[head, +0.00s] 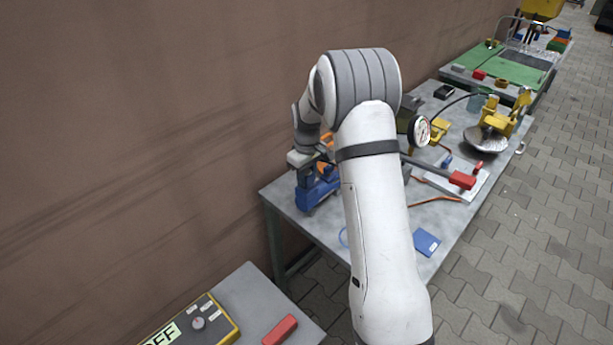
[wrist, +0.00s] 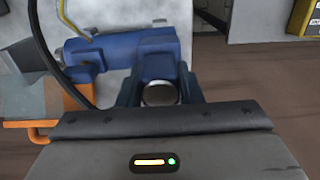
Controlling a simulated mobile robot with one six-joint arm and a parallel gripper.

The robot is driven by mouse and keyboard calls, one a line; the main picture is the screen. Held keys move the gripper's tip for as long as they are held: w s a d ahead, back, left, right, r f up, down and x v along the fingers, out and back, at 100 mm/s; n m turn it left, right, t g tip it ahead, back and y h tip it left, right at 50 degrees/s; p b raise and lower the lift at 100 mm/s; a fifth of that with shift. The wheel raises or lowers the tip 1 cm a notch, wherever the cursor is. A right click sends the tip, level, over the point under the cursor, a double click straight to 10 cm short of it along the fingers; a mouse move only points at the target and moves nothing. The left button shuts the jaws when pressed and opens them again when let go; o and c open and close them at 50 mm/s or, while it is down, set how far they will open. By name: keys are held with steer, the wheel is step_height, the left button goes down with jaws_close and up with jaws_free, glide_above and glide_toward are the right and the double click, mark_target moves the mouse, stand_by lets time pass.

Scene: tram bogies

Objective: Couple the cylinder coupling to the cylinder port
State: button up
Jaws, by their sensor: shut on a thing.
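My gripper (wrist: 160,92) points down at the left end of the workbench. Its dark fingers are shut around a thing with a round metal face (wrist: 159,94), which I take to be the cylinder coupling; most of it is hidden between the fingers. A blue cylinder body (wrist: 125,48) lies just beyond the fingers in the wrist view. In the head view the blue body (head: 316,192) sits below my gripper, partly behind my arm. I cannot tell whether the held piece touches the cylinder port, which I cannot make out.
A black hose (wrist: 66,82) curves left of the fingers. On the bench (head: 385,262) are a red-handled lever (head: 462,180), a gauge (head: 419,131), yellow equipment (head: 496,120) and a blue pad (head: 427,242). A brown wall (head: 150,130) stands close on the left.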

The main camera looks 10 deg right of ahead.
steer(key=shift+f, duration=0.35)
steer(key=o, duration=1)
step_height(320, 180, up, 8)
steer(key=shift+f+b, duration=0.1)
steer(key=shift+b, duration=0.55)
steer(key=s+r+m+t, duration=0.15)
steer(key=s+r, duration=0.25)
steer(key=s, duration=0.4)
steer(key=s+r+m, duration=0.2)
steer(key=s+r, duration=0.2)
steer(key=s, duration=0.4)
steer(key=s+r+m+t, duration=0.1)
steer(key=s+r, duration=0.3)
steer(key=s, duration=0.7)
steer(key=s+f+m, duration=0.1)
steer(key=s, duration=0.2)
steer(key=s+f+m, duration=0.1)
steer(key=s, duration=0.2)
steer(key=shift+s, duration=0.4)
